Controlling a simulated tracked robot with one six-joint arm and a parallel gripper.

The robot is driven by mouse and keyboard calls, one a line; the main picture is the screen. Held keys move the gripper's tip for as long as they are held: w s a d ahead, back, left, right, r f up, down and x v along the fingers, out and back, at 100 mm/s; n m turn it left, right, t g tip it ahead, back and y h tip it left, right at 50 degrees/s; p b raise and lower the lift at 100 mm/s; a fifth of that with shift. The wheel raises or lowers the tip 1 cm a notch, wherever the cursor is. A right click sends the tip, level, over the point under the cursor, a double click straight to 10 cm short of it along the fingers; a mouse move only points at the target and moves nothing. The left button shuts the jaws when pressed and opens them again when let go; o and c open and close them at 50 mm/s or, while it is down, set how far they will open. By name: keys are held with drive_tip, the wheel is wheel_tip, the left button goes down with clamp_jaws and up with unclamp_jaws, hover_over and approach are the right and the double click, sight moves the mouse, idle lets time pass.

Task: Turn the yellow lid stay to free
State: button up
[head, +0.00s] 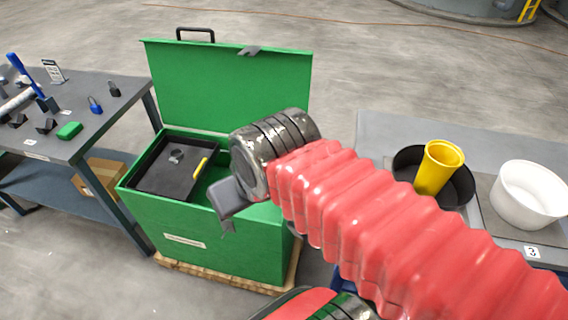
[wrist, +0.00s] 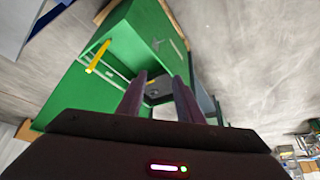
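The yellow lid stay (head: 200,167) shows as a short bar inside the open green chest (head: 220,245), beside the black tray (head: 165,170). In the wrist view the yellow lid stay (wrist: 98,56) is a tilted bar at the chest's edge, left of my gripper (wrist: 161,92). The two dark fingers stand apart, and nothing is seen gripped between them. In the head view my arm comes from the lower right and ends over the chest's right side, hiding part of its rim and inside. The green lid (head: 230,85) stands raised at the back.
A workbench (head: 100,82) with padlocks and tools stands left of the chest. A grey table (head: 490,150) with a yellow cup (head: 438,168), a black pan and a white bowl (head: 528,195) stands right. Open floor lies behind the chest.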

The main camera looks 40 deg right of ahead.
drive_tip(key=shift+w, duration=0.1)
drive_tip(key=w+d+f+m+g, duration=0.2)
drive_tip(key=w+d+f+m, duration=0.15)
drive_tip(key=w+d, duration=0.55)
drive_tip(key=w+d+f+m+g, duration=0.2)
drive_tip(key=w+d+m, duration=0.2)
drive_tip(key=w+d, duration=0.5)
drive_tip(key=w+d+f, duration=0.1)
drive_tip(key=d+f, duration=0.1)
drive_tip(key=w+d+f+m, duration=0.1)
drive_tip(key=w+d+f, duration=0.1)
drive_tip(key=d, duration=0.1)
drive_tip(key=w+d+f+m+g, duration=0.1)
drive_tip(key=d+f, duration=0.1)
drive_tip(key=d, duration=0.1)
drive_tip(key=shift+w+f, duration=0.25)
drive_tip(key=shift+f, duration=0.1)
drive_tip(key=shift+f, duration=0.15)
wheel_tip(320, 180, down, 14)
drive_tip(key=shift+w+a+r, duration=0.25)
drive_tip(key=shift+c, duration=0.2)
clamp_jaws()
